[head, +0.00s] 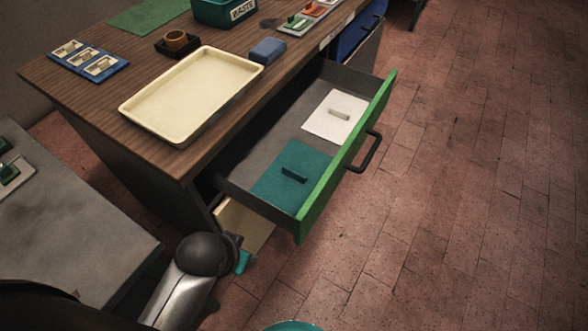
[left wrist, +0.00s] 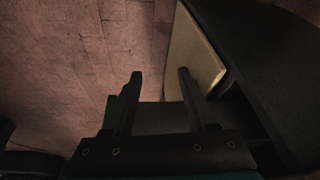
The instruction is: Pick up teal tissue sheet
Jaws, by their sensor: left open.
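The teal tissue sheet (head: 270,184) lies flat in the near part of the open drawer (head: 240,160), with a dark raised tab on top. My left arm comes in at the bottom of the head view, its hand low and outside the drawer's near corner; the fingers are mostly hidden there. In the left wrist view my left gripper (left wrist: 160,74) is open, with nothing between its two fingers. The teal sheet cannot be made out in that view. My right gripper is in neither view.
A white sheet (head: 348,106) with a tab lies farther back in the drawer. The drawer has a green front (head: 345,160) with a black handle (head: 367,155). A cream tray (head: 190,92) and blue block (head: 267,51) sit on the desktop. Brick floor is clear at right.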

